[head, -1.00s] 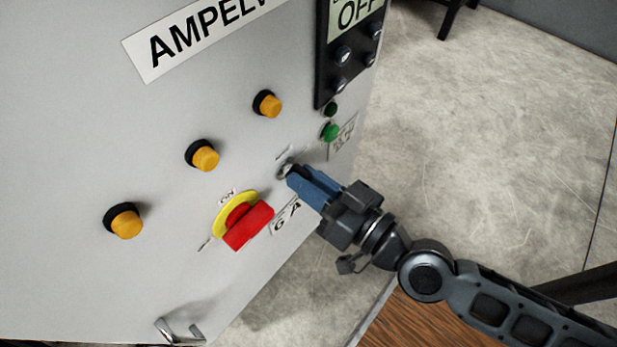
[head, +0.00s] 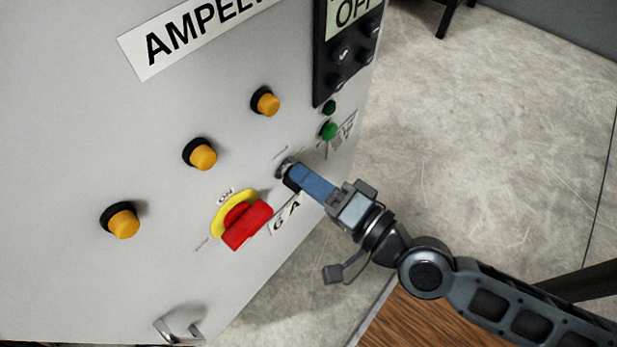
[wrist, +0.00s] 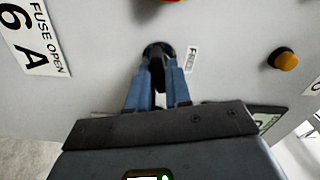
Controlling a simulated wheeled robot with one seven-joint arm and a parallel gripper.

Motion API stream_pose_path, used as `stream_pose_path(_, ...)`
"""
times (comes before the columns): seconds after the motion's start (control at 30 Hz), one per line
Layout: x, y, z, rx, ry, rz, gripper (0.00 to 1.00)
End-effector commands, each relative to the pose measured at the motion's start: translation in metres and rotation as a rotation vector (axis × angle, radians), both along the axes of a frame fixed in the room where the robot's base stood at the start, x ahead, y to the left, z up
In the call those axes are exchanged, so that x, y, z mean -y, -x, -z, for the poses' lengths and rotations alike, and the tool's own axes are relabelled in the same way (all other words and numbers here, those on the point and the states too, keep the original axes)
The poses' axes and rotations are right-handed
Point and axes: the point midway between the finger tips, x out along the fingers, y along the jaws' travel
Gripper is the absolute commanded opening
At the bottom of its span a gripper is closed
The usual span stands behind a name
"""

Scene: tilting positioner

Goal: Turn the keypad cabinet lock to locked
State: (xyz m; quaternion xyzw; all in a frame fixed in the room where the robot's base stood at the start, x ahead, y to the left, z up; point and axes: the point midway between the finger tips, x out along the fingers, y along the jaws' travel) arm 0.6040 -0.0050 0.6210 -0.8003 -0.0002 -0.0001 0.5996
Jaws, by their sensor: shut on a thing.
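The cabinet lock (head: 287,169) is a small round dark lock on the grey cabinet front, right of the red and yellow switch and below the green buttons. It also shows in the wrist view (wrist: 157,50), with a dark key or knob standing out from it. My gripper (head: 297,177) has blue fingers, and in the wrist view the fingers (wrist: 158,82) are shut on that dark piece. The fingers hide most of it, so its exact angle is hard to tell.
A red rotary switch (head: 247,226) on a yellow plate sits close to the left of my gripper. Several orange buttons (head: 203,156) stick out further left. A keypad (head: 346,58) reading OFF is above. A metal handle (head: 180,328) is at the bottom. Open floor lies right.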

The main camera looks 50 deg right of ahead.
Motion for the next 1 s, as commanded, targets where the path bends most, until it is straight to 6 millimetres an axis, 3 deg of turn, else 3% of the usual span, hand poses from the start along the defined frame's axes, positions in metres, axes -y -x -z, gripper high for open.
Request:
stream_pose_path(0.4,0.0004,0.0003,0.0021,-0.001,-0.243,0.0,0.0)
stream_pose_path(1.0,0.0006,0.0003,0.0022,-0.002,-0.302,0.0,0.0)
